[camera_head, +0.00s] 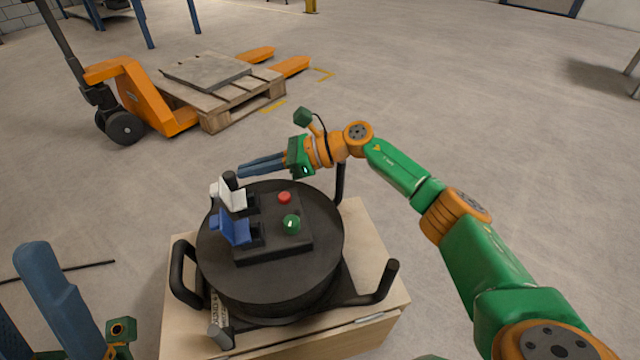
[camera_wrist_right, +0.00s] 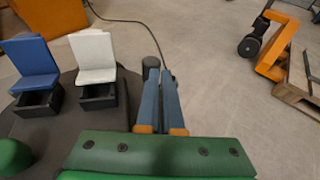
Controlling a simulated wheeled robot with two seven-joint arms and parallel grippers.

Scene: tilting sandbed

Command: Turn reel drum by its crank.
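The black reel drum (camera_head: 270,280) lies flat on a wooden box, its round face up. A short dark upright knob (camera_head: 230,178), apparently the crank's handle, stands at its far left edge; it also shows in the right wrist view (camera_wrist_right: 152,64). My right gripper (camera_head: 244,171) reaches in from the right. Its blue fingertips (camera_wrist_right: 160,72) are just by the knob, close together with a narrow dark line between them; whether they touch it is unclear. My left gripper (camera_head: 22,278) is at the lower left, fingers apart and empty, partly cut off by the frame.
The face carries sockets with raised white (camera_head: 230,193) and blue (camera_head: 232,227) lids, a red button (camera_head: 285,197) and a green knob (camera_head: 291,224). Black frame handles (camera_head: 387,280) stick out around the drum on the wooden box (camera_head: 372,240). A pallet jack (camera_head: 150,95) stands behind.

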